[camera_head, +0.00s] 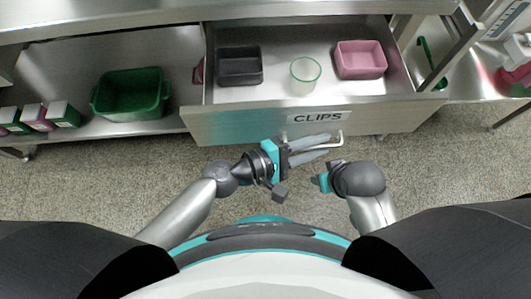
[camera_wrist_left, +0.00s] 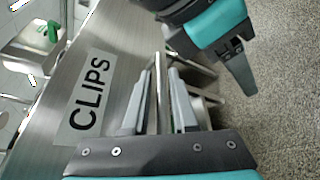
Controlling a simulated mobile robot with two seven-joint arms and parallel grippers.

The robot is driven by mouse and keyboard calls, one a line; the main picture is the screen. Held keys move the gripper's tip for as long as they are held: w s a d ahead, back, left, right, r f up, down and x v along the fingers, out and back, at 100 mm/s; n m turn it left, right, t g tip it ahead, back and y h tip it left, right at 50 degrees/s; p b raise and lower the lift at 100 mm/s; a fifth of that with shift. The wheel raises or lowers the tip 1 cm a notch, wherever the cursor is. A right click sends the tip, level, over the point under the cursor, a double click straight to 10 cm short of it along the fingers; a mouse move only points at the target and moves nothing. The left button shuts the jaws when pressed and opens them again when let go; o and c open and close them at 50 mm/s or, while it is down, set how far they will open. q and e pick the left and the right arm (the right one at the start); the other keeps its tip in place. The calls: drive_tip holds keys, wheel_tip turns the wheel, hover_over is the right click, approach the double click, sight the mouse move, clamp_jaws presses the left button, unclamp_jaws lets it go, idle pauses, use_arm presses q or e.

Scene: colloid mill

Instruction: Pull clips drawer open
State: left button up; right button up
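The clips drawer (camera_head: 222,124) is pulled out from under the counter, its inside showing. Its front carries a CLIPS label (camera_head: 318,117), also seen in the left wrist view (camera_wrist_left: 86,100). The metal drawer handle (camera_head: 341,139) is on the front below the label. My left gripper (camera_head: 328,146) is at the handle; in the left wrist view its narrow-set fingers lie on both sides of the handle bar (camera_wrist_left: 160,95) and look shut on it. My right gripper (camera_head: 321,182) is below and right of the handle, away from the drawer; its finger opening is not clear.
Inside the drawer are a black bin (camera_head: 240,67), a clear green-rimmed cup (camera_head: 305,75) and a pink bin (camera_head: 360,60). A green tub (camera_head: 131,93) and several small boxes (camera_head: 36,117) stand on the shelf at left. Floor in front is clear.

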use_arm(q)
drive_tip(key=v, duration=1.5)
drive_tip(key=shift+p, duration=0.35)
use_arm(e)
drive_tip(key=shift+s+f, duration=0.1)
drive_tip(key=shift+f, duration=0.7)
drive_tip(key=shift+s, duration=0.1)
